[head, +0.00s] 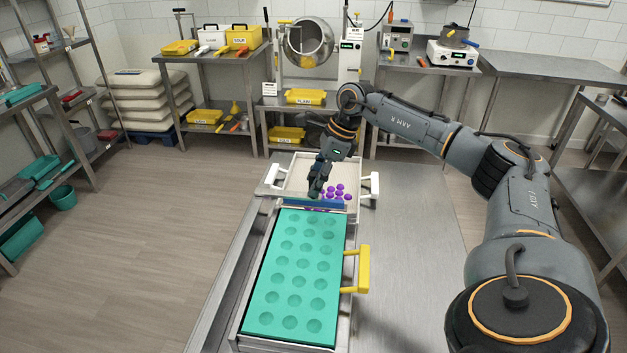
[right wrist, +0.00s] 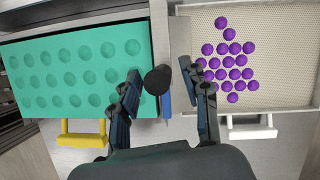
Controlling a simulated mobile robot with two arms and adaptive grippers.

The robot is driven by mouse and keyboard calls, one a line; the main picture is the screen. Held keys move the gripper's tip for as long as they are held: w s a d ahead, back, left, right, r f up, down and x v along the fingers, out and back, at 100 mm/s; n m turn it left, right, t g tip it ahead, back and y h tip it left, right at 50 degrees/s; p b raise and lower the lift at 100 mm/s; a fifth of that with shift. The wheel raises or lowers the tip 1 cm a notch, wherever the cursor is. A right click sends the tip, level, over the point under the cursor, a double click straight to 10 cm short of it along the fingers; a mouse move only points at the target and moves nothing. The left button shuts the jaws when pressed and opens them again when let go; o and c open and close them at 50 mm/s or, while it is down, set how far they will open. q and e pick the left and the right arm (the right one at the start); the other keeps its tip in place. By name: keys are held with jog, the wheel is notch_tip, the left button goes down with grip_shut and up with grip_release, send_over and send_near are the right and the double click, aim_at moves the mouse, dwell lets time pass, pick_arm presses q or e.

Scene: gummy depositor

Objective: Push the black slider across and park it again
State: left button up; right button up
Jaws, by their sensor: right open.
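The slider's round black knob (right wrist: 157,80) shows in the right wrist view between the fingers of my right gripper (right wrist: 162,76). The fingers are spread, with a visible gap on each side of it. In the head view my right gripper (head: 315,192) points down over a blue bar (head: 328,204) between the teal mould and the white tray, and hides the knob. The teal mould (head: 262,300) has rows of round hollows that look empty. Several purple balls (head: 338,190) lie in the white-rimmed tray (head: 290,172) beyond the bar. My left gripper is out of view.
A yellow handle (head: 362,270) sticks out at the mould's right side. White handles (head: 374,185) flank the tray. The steel table (head: 410,290) is bare to the right. Shelves with yellow bins (head: 204,117) and machines stand along the back wall.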

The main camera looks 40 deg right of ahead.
jog(key=shift+w+a+f, duration=0.15)
jog(key=shift+f, duration=0.5)
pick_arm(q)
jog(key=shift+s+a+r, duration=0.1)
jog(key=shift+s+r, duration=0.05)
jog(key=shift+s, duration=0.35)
pick_arm(e)
grip_shut()
jog(key=shift+a, duration=0.1)
